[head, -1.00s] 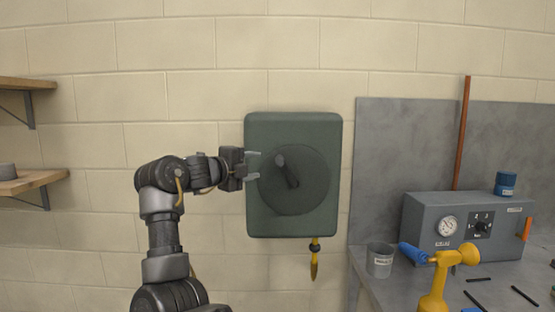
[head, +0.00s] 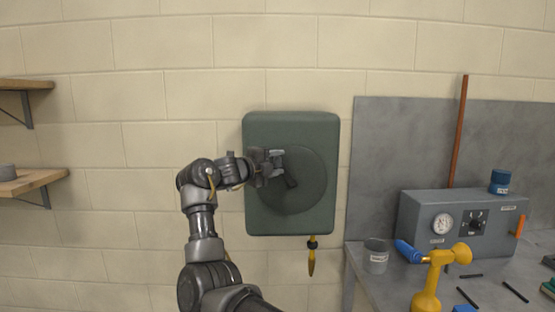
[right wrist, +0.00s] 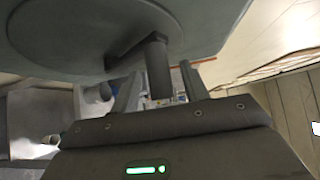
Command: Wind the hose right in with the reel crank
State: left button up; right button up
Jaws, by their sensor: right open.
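The hose reel is a green-grey box (head: 325,140) on the block wall, with a round darker disc (head: 310,190) on its front. A dark crank (head: 291,182) sits on the disc and slants down to the right. A short yellow hose end (head: 311,262) with a dark collar hangs below the box. My right gripper (head: 277,162) is at the crank's upper left end, open. In the right wrist view the round crank handle (right wrist: 157,72) stands between the two spread fingers (right wrist: 160,88), with a gap on each side. My left gripper is not in view.
Wooden shelves (head: 35,180) are at the left. The wall around the reel is clear.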

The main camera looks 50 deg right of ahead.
jog(key=shift+d, duration=0.35)
jog(key=shift+c, duration=0.5)
grip_shut()
